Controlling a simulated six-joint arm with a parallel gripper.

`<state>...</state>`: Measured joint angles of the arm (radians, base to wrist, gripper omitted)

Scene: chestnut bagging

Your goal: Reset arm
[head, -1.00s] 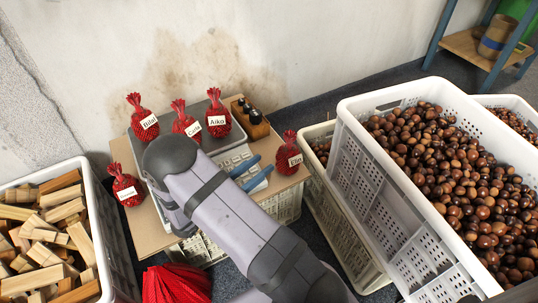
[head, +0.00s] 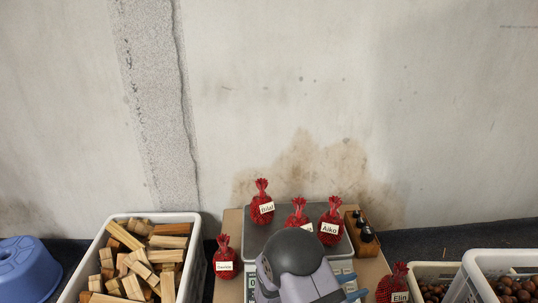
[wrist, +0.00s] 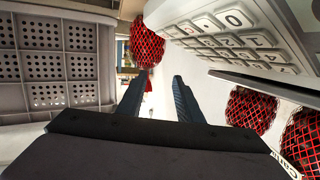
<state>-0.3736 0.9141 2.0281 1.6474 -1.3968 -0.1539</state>
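My arm (head: 295,260) reaches in from the bottom of the head view, over the grey scale (head: 252,240). The blue fingers (head: 352,295) show only partly at its right. In the wrist view my gripper (wrist: 158,80) is open and empty, its two dark fingers apart. The scale's keypad (wrist: 235,40) is close at its upper right. A red net bag (wrist: 147,45) shows beyond the fingers. In the head view, bags labelled Bilal (head: 262,203) and Aiko (head: 330,222) stand at the scale, with a third bag (head: 298,216) between them, partly hidden by my arm.
Another bag (head: 225,259) stands left of the scale, and the Elin bag (head: 398,284) stands right. A wooden holder with dark knobs (head: 360,240) is behind. A wood-block crate (head: 112,222) is left and a chestnut crate (head: 475,262) right. A blue tub (head: 25,270) is far left.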

